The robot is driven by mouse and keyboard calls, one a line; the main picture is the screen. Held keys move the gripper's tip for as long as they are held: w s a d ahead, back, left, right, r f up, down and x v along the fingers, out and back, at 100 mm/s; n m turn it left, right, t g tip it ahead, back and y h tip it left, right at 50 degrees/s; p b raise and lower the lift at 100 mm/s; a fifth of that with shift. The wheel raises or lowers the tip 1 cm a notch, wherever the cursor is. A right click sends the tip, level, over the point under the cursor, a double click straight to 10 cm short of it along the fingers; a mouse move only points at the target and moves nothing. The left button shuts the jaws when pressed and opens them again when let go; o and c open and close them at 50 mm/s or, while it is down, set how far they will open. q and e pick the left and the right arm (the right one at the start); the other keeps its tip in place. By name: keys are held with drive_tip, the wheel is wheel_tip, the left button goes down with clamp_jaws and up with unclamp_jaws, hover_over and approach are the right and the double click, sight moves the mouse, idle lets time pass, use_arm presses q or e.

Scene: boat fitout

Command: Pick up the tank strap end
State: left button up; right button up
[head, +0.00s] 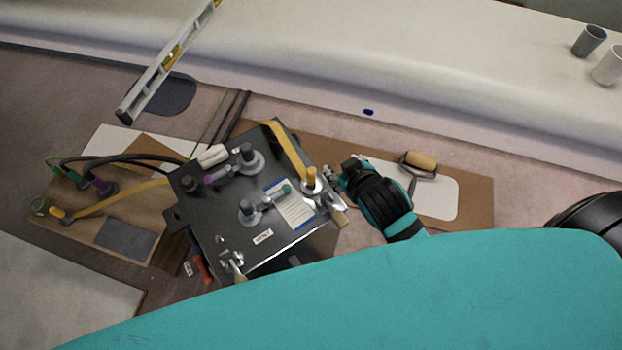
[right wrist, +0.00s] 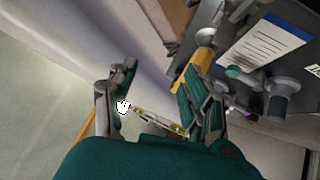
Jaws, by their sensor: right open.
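A black tank (head: 215,215) with a label and several fittings sits left of centre in the head view. A yellow strap (head: 285,150) runs over its far right side to a fitting near the right edge. Another yellow strap (head: 120,198) leaves the left side and ends by a hook. A short tan end (head: 340,217) shows at the right edge; I cannot tell which is the strap end meant. My right gripper (head: 343,170) is open just right of the tank. In the right wrist view it (right wrist: 158,100) looks empty, with a yellow piece (right wrist: 197,66) beside its right finger.
A roller (head: 420,160) lies on a white sheet to the right of my gripper. A spirit level (head: 165,65) leans at the back left. Two cups (head: 589,41) stand on the pale ledge. Dark hoses (head: 130,160) lie left of the tank.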

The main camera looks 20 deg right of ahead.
drive_tip(key=w+a+r+n+t+y, duration=0.25)
drive_tip(key=w+a+r+t, duration=0.2)
drive_tip(key=r, duration=0.45)
drive_tip(key=w+a+r+n+t+y, duration=0.1)
drive_tip(key=w+a+r+n+t, duration=0.25)
drive_tip(key=w+r, duration=0.4)
drive_tip(key=s+a+r+n+t+y, duration=0.1)
drive_tip(key=s+a+r+n+y, duration=0.2)
drive_tip(key=a+r+n+y, duration=0.8)
drive_tip(key=s+a+n+g+y, duration=0.6)
drive_tip(key=s+a+n+g, duration=0.35)
drive_tip(key=n+g, duration=0.8)
drive_tip(key=n+h, duration=0.6)
drive_tip(key=h, duration=1.4)
hover_over(311, 170)
wheel_tip(311, 170, down, 17)
drive_tip(key=shift+g, duration=0.35)
drive_tip(key=f, duration=1.1)
drive_tip(key=shift+s+d, duration=0.2)
drive_tip(key=shift+d, duration=0.05)
drive_tip(key=shift+w+a+f+p, duration=0.1)
drive_tip(key=shift+a+f+p, duration=0.1)
drive_tip(key=shift+f, duration=1.4)
drive_tip(key=shift+w+a+f+p, duration=0.1)
drive_tip(key=shift+f+p, duration=0.05)
drive_tip(key=shift+f, duration=1.4)
use_arm(q)
drive_tip(key=shift+w+d+r, duration=0.25)
drive_tip(key=shift+w+r, duration=0.15)
drive_tip(key=shift+w, duration=0.35)
